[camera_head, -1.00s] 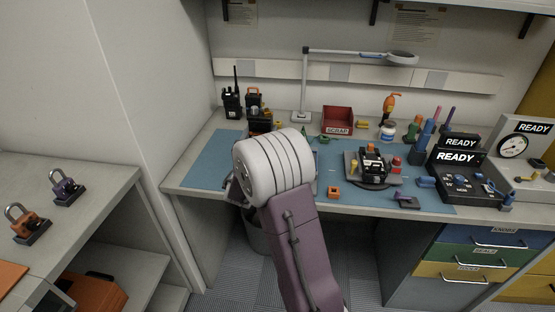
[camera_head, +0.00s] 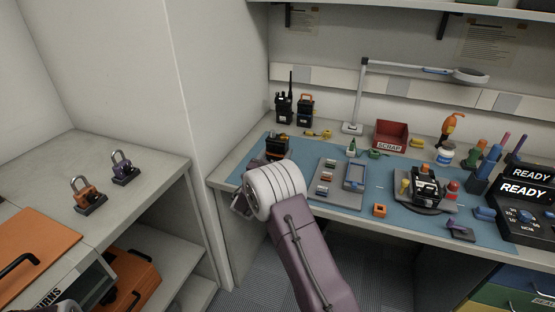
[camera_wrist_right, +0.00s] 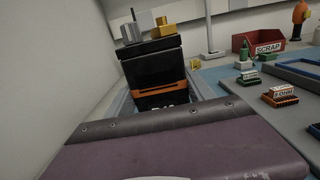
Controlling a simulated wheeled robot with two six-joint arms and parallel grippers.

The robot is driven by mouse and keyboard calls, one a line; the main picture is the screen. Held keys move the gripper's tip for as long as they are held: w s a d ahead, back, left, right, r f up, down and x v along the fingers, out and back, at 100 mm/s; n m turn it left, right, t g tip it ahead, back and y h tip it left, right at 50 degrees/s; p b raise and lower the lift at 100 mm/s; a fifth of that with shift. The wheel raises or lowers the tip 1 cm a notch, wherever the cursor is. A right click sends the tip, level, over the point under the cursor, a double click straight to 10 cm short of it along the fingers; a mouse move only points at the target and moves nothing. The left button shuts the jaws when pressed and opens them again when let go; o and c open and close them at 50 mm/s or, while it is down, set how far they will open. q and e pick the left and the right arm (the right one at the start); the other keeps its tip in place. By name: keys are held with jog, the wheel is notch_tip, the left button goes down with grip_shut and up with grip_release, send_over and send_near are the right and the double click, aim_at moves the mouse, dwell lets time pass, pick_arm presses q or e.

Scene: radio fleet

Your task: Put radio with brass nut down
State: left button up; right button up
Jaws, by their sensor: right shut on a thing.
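The radio with the brass nut (camera_head: 277,146) is a black box. In the right wrist view the radio (camera_wrist_right: 154,70) has an orange band, a brass nut (camera_wrist_right: 163,27) and a grey knob on top. It is upright at the left end of the blue mat (camera_head: 318,146); I cannot tell whether its base touches the mat. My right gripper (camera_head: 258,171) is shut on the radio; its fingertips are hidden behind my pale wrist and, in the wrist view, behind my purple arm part.
Two radios (camera_head: 294,110) stand behind at the wall. A grey tray (camera_head: 343,199) with small parts lies right of my wrist. A red scrap bin (camera_head: 391,135), a lamp (camera_head: 352,128) and another radio on a stand (camera_head: 427,185) are farther right. A wall (camera_head: 190,150) rises left.

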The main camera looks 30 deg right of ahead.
notch_tip(320, 180, down, 2)
jog(key=shift+w, duration=0.1)
jog(key=shift+f, duration=0.15)
jog(key=o, duration=1.7)
jog(key=shift+o, duration=0.2)
jog(key=shift+r, duration=0.2)
jog(key=v, duration=1.2)
